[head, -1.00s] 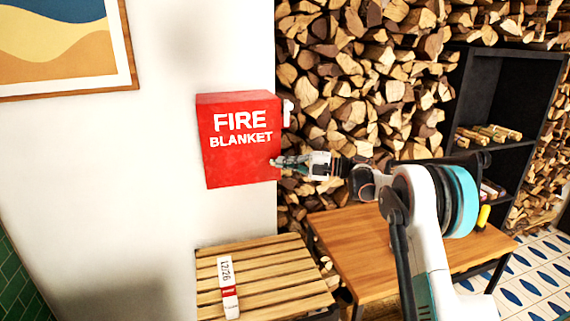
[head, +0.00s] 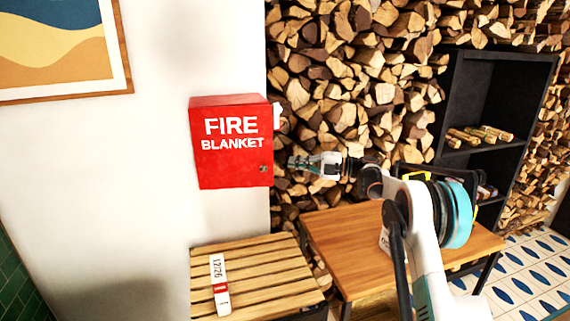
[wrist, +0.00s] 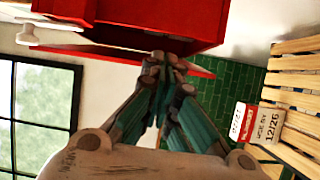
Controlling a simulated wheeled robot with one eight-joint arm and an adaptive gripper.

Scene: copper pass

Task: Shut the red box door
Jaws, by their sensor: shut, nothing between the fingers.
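The red box (head: 225,180), lettered FIRE BLANKET, hangs on the white wall left of centre in the head view. Its front door (head: 232,158) faces me and looks nearly flush there, with a small latch (head: 263,168) low at its right edge. In the wrist view the box (wrist: 185,22) fills the top, and a thin red panel edge (wrist: 195,66) shows below it, with a narrow gap between. My gripper (head: 292,162) is shut and empty, just right of the box's latch edge. Its fingertips (wrist: 165,66) overlap the red panel in the wrist view; contact cannot be told.
A slatted wooden crate (head: 265,270) with a 12/26 label (head: 219,284) stands below the box. A wooden table (head: 335,228) is to its right. Stacked firewood (head: 340,70) lines the back, beside a black shelf (head: 480,90). A framed picture (head: 125,55) hangs left.

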